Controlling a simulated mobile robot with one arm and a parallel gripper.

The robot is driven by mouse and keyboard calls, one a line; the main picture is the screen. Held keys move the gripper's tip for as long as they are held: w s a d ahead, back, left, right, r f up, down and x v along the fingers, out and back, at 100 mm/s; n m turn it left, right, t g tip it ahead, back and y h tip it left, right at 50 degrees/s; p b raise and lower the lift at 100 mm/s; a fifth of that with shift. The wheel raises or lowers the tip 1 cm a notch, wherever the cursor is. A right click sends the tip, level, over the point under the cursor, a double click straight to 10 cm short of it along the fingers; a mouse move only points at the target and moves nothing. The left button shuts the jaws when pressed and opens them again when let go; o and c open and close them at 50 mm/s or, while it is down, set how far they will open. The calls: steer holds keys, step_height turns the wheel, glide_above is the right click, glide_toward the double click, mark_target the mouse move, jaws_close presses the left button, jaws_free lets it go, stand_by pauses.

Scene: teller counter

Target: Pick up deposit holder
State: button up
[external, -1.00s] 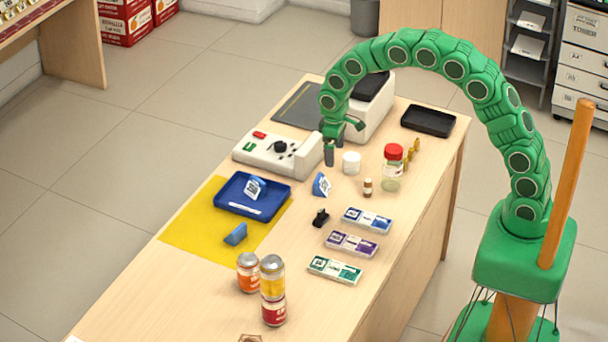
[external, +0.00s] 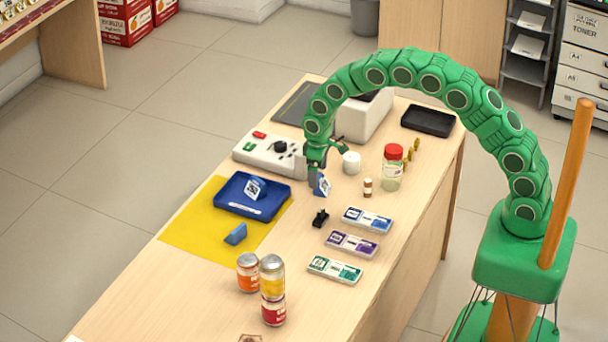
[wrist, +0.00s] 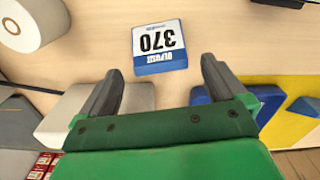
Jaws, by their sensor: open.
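The deposit holder (wrist: 160,46) is a small blue stand with a white card that reads "DEPOSIT 370", upside down in the wrist view. It stands on the wooden counter and also shows in the external view (external: 322,186), right of the blue tray. My gripper (external: 316,176) is right at it in the external view, partly covering its left side. In the wrist view my gripper (wrist: 160,66) has its two dark fingers spread, with the holder between and just ahead of their tips. Nothing is held.
A white roll (external: 351,162), red-lidded jar (external: 392,168) and black clip (external: 320,217) are close by.

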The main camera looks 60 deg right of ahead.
mark_target(323, 185)
step_height(323, 185, down, 4)
steer(key=shift+s+f, duration=0.15)
steer(key=shift+f, duration=0.05)
steer(key=c, duration=1.1)
steer(key=shift+o, duration=0.2)
steer(key=shift+r, duration=0.1)
